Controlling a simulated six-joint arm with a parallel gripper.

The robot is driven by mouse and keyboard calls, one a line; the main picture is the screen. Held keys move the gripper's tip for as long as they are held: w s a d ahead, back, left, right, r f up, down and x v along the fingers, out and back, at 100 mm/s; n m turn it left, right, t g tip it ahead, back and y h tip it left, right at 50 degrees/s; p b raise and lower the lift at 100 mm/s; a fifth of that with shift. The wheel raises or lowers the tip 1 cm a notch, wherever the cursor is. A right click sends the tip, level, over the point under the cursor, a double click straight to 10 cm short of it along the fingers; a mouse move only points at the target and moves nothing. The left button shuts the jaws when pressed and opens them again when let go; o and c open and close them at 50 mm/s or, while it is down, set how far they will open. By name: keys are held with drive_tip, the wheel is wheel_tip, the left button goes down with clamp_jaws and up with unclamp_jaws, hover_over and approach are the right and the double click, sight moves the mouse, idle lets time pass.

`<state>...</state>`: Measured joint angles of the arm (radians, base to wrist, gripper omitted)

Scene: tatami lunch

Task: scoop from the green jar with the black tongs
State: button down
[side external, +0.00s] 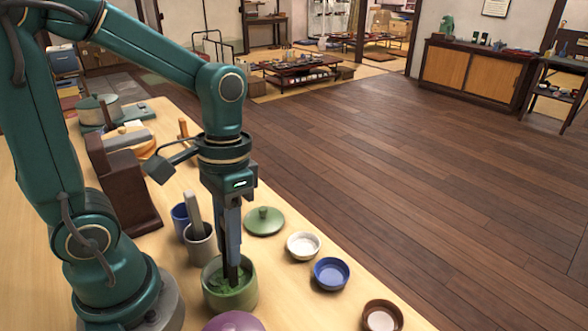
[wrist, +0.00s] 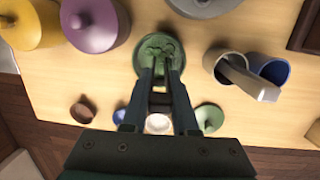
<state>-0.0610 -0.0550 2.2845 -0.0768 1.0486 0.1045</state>
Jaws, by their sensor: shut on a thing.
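The green jar (side external: 229,298) stands open on the light wooden table, with green contents showing inside. It also shows at the top middle of the wrist view (wrist: 160,70). My gripper (side external: 230,238) points straight down above the jar, shut on the black tongs (side external: 231,270). The lower ends of the tongs are inside the jar at the green contents; their tips are hidden there. In the wrist view my gripper (wrist: 162,100) reaches toward the jar, and I cannot tell whether anything is pinched between the tong tips.
A green lid (side external: 264,222), white bowl (side external: 303,246), blue bowl (side external: 331,274) and brown bowl (side external: 382,317) lie along the table's edge. A grey cup with a pestle (side external: 201,246) and a blue cup (side external: 180,218) stand close behind. A purple lidded jar (wrist: 95,28) is nearby.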

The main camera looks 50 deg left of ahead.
drive_tip(key=shift+r, duration=4.45)
